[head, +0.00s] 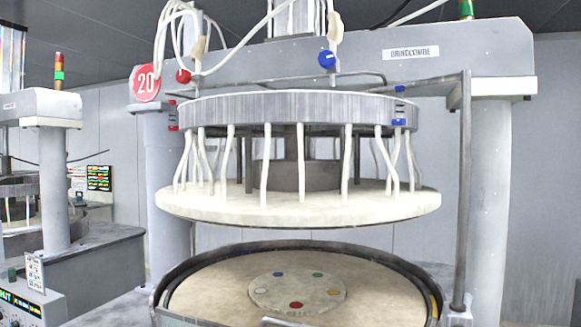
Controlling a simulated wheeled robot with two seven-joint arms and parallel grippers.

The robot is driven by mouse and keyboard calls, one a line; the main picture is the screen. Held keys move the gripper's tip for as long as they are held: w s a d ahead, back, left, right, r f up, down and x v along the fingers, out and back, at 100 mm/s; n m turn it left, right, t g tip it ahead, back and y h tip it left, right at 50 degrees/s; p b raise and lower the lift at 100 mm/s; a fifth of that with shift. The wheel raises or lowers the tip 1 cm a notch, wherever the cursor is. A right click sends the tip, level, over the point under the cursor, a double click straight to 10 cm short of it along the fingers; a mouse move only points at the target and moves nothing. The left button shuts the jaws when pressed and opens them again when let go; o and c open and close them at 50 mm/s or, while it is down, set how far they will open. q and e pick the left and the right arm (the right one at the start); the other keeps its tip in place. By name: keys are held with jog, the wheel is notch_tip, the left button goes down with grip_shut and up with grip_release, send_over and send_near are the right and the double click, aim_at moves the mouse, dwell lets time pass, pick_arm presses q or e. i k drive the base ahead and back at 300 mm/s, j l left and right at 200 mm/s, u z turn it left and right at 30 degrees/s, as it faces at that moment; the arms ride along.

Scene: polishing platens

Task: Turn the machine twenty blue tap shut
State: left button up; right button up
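Machine twenty carries a round red sign (146,83) reading 20 at its upper left. A blue tap knob (327,59) sits on a vertical white hose above the upper platen ring (290,110), right of centre. I cannot tell from its look whether it is open or shut. A red tap knob (183,76) sits on another hose at the left. A small blue-ended fitting (398,106) is at the ring's right side, and a red one (172,115) at its left. Neither of my grippers shows in the head view.
The cream upper platen (300,205) hangs over the lower platen (220,290), whose hub has coloured dots. A bent grey rail (463,190) stands at the right before the column (492,180). Another machine (45,108) and a control panel (25,303) are at the left.

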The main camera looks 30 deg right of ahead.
aim_at(327, 59)
jog(key=k+l, duration=0.1)
jog(key=l, duration=0.35)
jog(key=k+l, duration=0.15)
jog(key=l, duration=0.25)
jog(key=k+l+z, duration=0.1)
jog(key=l, duration=0.35)
jog(key=k+l, duration=0.15)
jog(key=l, duration=0.25)
jog(key=k+l, duration=0.1)
jog(key=l, duration=0.35)
